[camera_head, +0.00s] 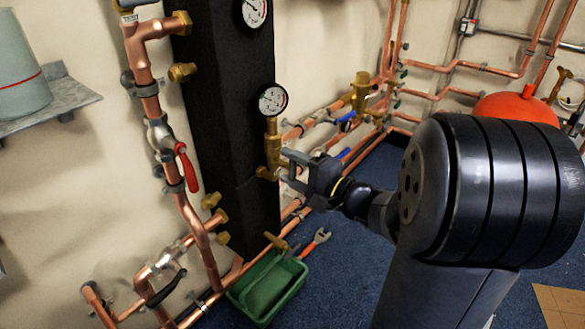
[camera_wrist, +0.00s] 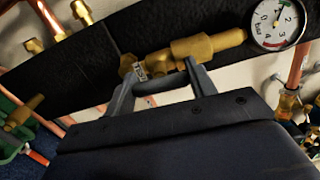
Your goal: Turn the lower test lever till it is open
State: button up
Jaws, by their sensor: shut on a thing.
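My gripper (camera_head: 283,166) reaches left to the brass test valve (camera_head: 273,146) below the lower pressure gauge (camera_head: 272,100) on the black column. I cannot tell the lever's exact angle. The gauge also shows in the wrist view (camera_wrist: 275,24), at the upper right.
A red-handled valve (camera_head: 186,167) sits on the copper pipes at the left. A green tray (camera_head: 290,292) and an orange-handled wrench (camera_head: 316,242) lie on the floor below. Copper pipes run along the wall behind. A red vessel (camera_head: 515,107) stands at the right.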

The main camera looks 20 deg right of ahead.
jog(key=shift+n, duration=0.5)
jog(key=o, duration=1)
jog(key=shift+s+d, duration=0.4)
jog(key=shift+s, duration=0.05)
jog(key=p+v, duration=0.2)
jog(key=v, duration=0.7)
jog(key=shift+s+d+p, duration=0.15)
jog(key=shift+s+p, duration=0.15)
jog(key=shift+b+x, duration=1.3)
jog(key=shift+x, duration=4.15)
jog(key=shift+d, duration=0.1)
